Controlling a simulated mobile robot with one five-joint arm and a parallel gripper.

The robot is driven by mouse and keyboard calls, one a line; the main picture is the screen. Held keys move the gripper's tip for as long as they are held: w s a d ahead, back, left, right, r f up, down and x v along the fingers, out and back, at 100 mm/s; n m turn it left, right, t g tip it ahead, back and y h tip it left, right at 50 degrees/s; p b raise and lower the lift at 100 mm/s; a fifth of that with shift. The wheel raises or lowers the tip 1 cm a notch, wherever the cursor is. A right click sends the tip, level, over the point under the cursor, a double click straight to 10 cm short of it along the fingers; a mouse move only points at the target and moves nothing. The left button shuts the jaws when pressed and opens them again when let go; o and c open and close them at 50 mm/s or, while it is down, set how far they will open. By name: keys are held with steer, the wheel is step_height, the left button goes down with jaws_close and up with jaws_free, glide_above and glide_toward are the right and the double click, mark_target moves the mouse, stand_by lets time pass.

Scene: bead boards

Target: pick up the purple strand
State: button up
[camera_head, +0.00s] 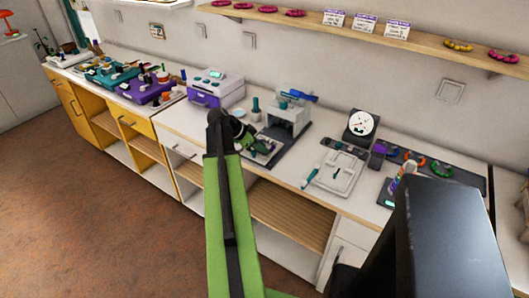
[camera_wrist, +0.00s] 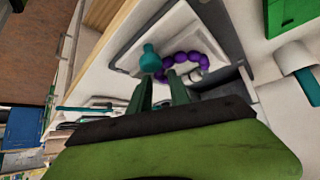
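The purple strand (camera_wrist: 186,60) is a curved row of round purple beads on a pale board (camera_wrist: 212,40) in the wrist view. In the head view, a small bit of purple (camera_head: 263,147) shows beside my gripper, but it is too small to be sure of. My gripper (camera_wrist: 160,78) points at the strand. Its two dark green fingers stand apart with nothing seen between them, and the right fingertip is close to the beads. I cannot tell whether it touches. In the head view, my gripper (camera_head: 258,143) is over the counter, in front of a grey machine.
A teal knobbed piece (camera_wrist: 150,60) stands just left of the strand. In the head view, the grey machine (camera_head: 288,115) is behind my gripper, a white tray (camera_head: 338,175) lies to the right, and a purple-and-white box (camera_head: 215,88) stands to the left.

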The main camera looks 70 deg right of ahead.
steer(key=shift+s+d+f, duration=0.2)
steer(key=shift+s+f, duration=0.05)
steer(key=shift+f, duration=0.25)
steer(key=shift+r, duration=0.15)
jaws_close()
steer(key=shift+r, duration=0.15)
step_height(320, 180, up, 4)
steer(key=p, duration=0.5)
steer(key=shift+r, duration=0.2)
steer(key=s+a+r+p, duration=0.5)
steer(key=s+r+p, duration=0.1)
steer(key=s, duration=0.4)
steer(key=shift+s+r, duration=0.15)
steer(key=shift+s, duration=0.1)
